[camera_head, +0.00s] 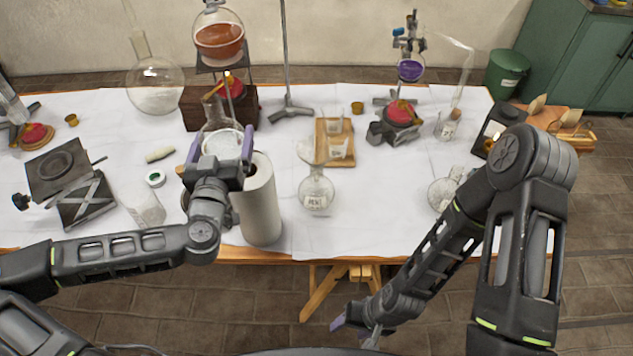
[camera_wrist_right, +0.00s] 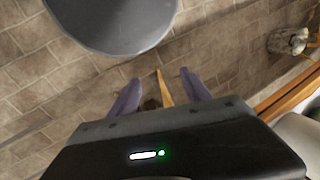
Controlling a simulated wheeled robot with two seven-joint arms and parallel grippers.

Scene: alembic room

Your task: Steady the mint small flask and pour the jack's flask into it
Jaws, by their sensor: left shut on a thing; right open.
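A small clear round flask (camera_head: 315,196) with a white label stands upright on the white-covered table near the front middle; its label looks like "MINT". My left gripper (camera_head: 221,143) is shut on another clear flask (camera_head: 222,123), purple fingers on either side of its round body, behind the paper roll. The flask's lower part is hidden by the gripper. The lab jack (camera_head: 62,168) stands at the left with no flask on its top. My right gripper (camera_head: 354,328) is open and empty, low in front of the table; in the right wrist view its fingers (camera_wrist_right: 160,88) are apart over the floor.
A white paper roll (camera_head: 260,205) stands beside my left gripper, left of the labelled flask. A wooden board (camera_head: 335,126) with small beakers lies behind that flask. Another round flask (camera_head: 440,192) stands near my right arm. The cloth between the labelled flask and that one is clear.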

